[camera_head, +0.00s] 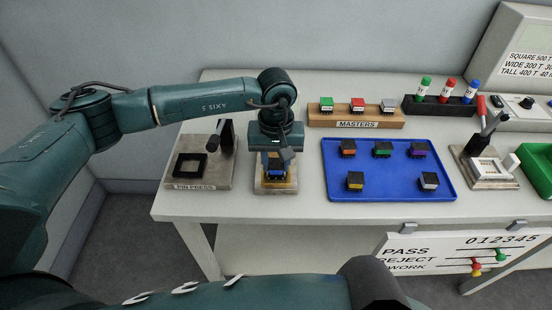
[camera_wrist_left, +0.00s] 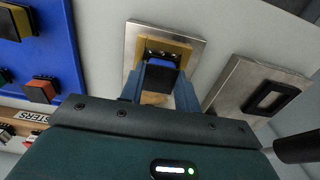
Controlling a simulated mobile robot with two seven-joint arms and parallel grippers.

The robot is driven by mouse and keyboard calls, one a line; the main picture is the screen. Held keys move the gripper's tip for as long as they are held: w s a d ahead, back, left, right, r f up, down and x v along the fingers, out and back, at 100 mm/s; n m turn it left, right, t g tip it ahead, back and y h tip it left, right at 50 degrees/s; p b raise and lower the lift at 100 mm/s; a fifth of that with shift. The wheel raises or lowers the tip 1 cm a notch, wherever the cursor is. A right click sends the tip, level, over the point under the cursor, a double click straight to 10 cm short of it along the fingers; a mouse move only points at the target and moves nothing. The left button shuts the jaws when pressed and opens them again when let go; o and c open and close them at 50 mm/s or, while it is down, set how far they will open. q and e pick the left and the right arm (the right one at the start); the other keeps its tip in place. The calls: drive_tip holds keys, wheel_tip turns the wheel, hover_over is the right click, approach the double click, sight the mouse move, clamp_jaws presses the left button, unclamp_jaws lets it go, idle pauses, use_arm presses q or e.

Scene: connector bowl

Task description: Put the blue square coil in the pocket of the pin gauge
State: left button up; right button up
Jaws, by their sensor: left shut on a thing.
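My left gripper (camera_head: 276,168) points down and is shut on the blue square coil (camera_head: 276,174), a small block with a dark end. In the left wrist view the coil (camera_wrist_left: 161,76) sits between the two fingertips of my gripper (camera_wrist_left: 160,84). The pin gauge, a yellow block on a pale metal plate (camera_head: 262,189), is directly under the gripper. In the left wrist view the yellow block (camera_wrist_left: 179,46) frames the coil. The pocket is largely hidden by the coil and fingers; I cannot tell whether the coil is seated in it or just above. My right gripper is not in view.
The pin press (camera_head: 205,172) stands close on the left, with an upright lever. A blue tray (camera_head: 360,186) with several coloured coils lies to the right. The wooden masters rack (camera_head: 322,119) is behind it. A lever fixture (camera_head: 482,172) stands further right.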

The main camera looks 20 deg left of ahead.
sight(276, 164)
use_arm(q)
drive_tip(key=shift+f, duration=0.1)
drive_tip(key=o, duration=1)
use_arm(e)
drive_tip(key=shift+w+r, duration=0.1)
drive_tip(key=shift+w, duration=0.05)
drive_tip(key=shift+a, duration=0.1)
use_arm(q)
drive_tip(key=shift+r, duration=0.6)
drive_tip(key=shift+r+b, duration=1.1)
drive_tip(key=shift+r, duration=4.5)
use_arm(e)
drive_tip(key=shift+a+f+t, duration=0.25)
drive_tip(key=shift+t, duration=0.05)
